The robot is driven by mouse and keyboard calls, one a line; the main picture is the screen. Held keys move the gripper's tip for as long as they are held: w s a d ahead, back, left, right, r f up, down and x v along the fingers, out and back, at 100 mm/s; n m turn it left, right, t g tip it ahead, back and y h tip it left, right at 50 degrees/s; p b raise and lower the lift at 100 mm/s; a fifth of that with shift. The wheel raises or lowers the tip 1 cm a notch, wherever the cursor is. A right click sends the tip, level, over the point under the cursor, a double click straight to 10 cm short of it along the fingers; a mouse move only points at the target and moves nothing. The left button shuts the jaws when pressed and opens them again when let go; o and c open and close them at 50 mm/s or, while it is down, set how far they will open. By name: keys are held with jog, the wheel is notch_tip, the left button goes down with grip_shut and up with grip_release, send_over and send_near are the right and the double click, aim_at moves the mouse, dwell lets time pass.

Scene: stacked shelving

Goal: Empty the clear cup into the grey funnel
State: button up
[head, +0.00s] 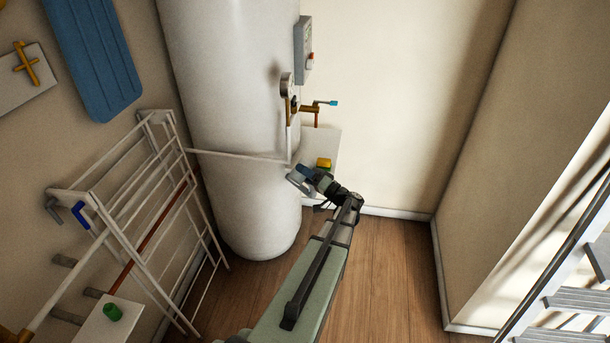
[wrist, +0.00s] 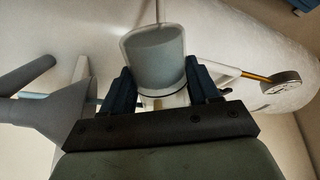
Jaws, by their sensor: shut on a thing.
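The clear cup (wrist: 154,45) is between the two blue fingers of my gripper (wrist: 158,90) in the wrist view, and the gripper is shut on it. Grey-blue contents fill much of the cup. The grey funnel (wrist: 48,108) shows at the left of the wrist view, beside the left finger and apart from the cup. In the head view my gripper (head: 303,178) is in front of the white tank, near a small white shelf. The cup and funnel are too small there to tell apart clearly.
A large white tank (head: 235,90) stands behind my gripper, with a gauge (head: 287,86) and a brass tap (head: 312,108). A white drying rack (head: 125,205) stands left. The floor (head: 390,270) at right is clear.

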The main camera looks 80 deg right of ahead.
jog(key=shift+m, duration=0.4)
jog(key=shift+f, duration=0.1)
jog(key=shift+f+m+h, duration=0.1)
jog(key=shift+m+h, duration=0.2)
jog(key=shift+m, duration=0.1)
jog(key=shift+d+f+m, duration=0.1)
jog(key=shift+f+m, duration=0.1)
jog(key=shift+m, duration=0.3)
dwell(0.4)
jog(key=shift+s+d+r+m+h, duration=0.35)
jog(key=shift+d+m+h, duration=0.1)
jog(key=shift+m, duration=0.15)
jog(key=shift+d+r+m+g+h, duration=0.1)
jog(key=shift+r+m+g+h, duration=0.1)
jog(key=shift+m, duration=0.45)
jog(key=shift+d+r+m+g+h, duration=0.1)
jog(key=shift+r+m+g, duration=0.1)
jog(key=shift+m, duration=0.45)
